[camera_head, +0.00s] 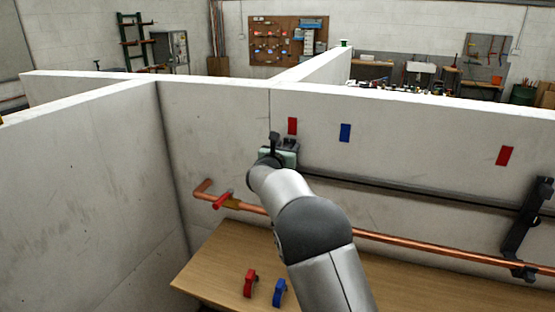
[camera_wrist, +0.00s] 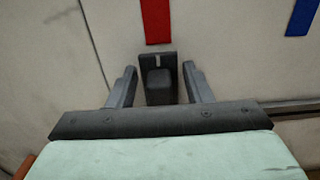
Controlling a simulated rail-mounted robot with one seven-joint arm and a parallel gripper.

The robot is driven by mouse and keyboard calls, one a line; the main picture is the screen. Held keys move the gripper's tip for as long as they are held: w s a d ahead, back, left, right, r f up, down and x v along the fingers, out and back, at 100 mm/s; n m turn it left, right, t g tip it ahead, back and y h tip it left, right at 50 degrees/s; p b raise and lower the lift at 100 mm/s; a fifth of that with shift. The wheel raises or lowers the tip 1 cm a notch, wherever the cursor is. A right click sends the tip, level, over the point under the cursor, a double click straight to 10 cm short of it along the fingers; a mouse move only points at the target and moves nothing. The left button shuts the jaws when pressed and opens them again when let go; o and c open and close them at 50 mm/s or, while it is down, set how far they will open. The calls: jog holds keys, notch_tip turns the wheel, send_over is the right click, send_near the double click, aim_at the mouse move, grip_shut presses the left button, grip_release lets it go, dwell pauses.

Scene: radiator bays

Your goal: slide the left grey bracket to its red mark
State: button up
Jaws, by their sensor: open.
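The left grey bracket (camera_wrist: 157,80) is a small dark block with a pale line on its upper part; it sits between my fingers in the wrist view. In the head view its top (camera_head: 290,142) shows partly behind my gripper (camera_head: 278,146), at the left end of the dark rail. My gripper (camera_wrist: 161,88) is open, one finger on each side of the bracket, with visible gaps. A red mark (camera_wrist: 155,20) is on the wall directly above the bracket, nearly in line with it; it also shows in the head view (camera_head: 292,125).
A blue mark (camera_head: 345,132) and another red mark (camera_head: 505,156) are farther right. A larger dark bracket (camera_head: 519,228) stands at the right. A copper pipe (camera_head: 400,243) with a red handle (camera_head: 222,200) runs below the rail (camera_head: 400,191). Red (camera_head: 250,282) and blue (camera_head: 279,292) clips lie on the bench (camera_head: 215,265).

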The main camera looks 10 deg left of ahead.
jog(key=b+v, duration=0.4)
jog(key=v, duration=1.2)
jog(key=shift+s+b, duration=0.25)
jog(key=shift+b, duration=0.05)
jog(key=shift+a+r, duration=0.1)
jog(key=s+d+f+m+g+h, duration=0.1)
jog(key=s+d+f+m+g, duration=0.3)
jog(key=d, duration=0.5)
jog(key=s+d+f+m+g+h, duration=0.1)
jog(key=s+d+f+m+g, duration=0.15)
jog(key=s+d+m, duration=0.4)
jog(key=s+d+f+m+g+h, duration=0.2)
jog(key=s+d+f+m+g, duration=0.15)
jog(key=d+m, duration=0.45)
jog(key=s+d+f+m+g+y, duration=0.1)
jog(key=s+f+m+g+y, duration=0.2)
jog(key=s+m, duration=0.4)
jog(key=s+d+f+m+g+y, duration=0.1)
jog(key=s+f+m+g+y, duration=0.3)
jog(key=s, duration=1.4)
notch_tip(320, 180, down, 2)
jog(key=m+y, duration=0.1)
jog(key=m, duration=0.2)
jog(key=shift+d+m, duration=0.3)
jog(key=shift+m, duration=0.05)
